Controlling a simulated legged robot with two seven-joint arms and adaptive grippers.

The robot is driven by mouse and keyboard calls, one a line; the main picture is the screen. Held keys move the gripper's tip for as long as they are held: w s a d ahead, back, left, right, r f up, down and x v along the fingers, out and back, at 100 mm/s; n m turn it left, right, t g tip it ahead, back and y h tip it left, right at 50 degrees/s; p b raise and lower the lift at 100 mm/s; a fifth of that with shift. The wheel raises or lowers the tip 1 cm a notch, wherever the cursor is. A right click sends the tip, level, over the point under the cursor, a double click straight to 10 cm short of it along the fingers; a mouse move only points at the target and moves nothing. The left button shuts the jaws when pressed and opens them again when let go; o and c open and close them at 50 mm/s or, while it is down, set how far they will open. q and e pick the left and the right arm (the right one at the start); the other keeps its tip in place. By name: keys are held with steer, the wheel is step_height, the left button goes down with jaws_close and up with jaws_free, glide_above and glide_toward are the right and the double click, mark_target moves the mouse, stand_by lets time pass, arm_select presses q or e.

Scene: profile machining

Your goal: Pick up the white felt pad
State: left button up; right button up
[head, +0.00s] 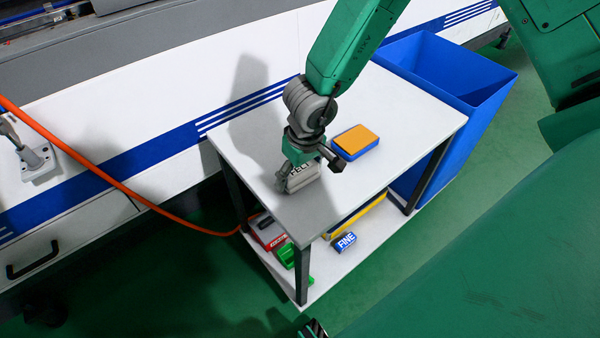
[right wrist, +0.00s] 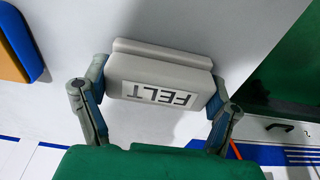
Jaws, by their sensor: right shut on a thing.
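The white felt pad (head: 303,183) is a pale grey-white block with a FELT label, at the near left part of the white table top (head: 400,105). In the right wrist view the pad (right wrist: 160,52) lies between the two fingers, its label upside down. My right gripper (head: 298,172) is shut on the pad, one finger on each end. I cannot tell whether the pad touches the table or is just above it.
An orange and blue block (head: 356,142) lies to the right of the pad. A blue bin (head: 450,75) stands behind the table. A lower shelf holds a FINE box (head: 344,242) and a green item (head: 286,255). An orange hose (head: 110,180) runs at left.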

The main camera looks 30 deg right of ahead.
mark_target(300, 169)
step_height(300, 169, up, 9)
steer(key=p, duration=0.4)
steer(key=shift+f+p, duration=0.2)
steer(key=shift+p, duration=0.2)
steer(key=shift+r, duration=0.6)
steer(key=shift+o, duration=0.6)
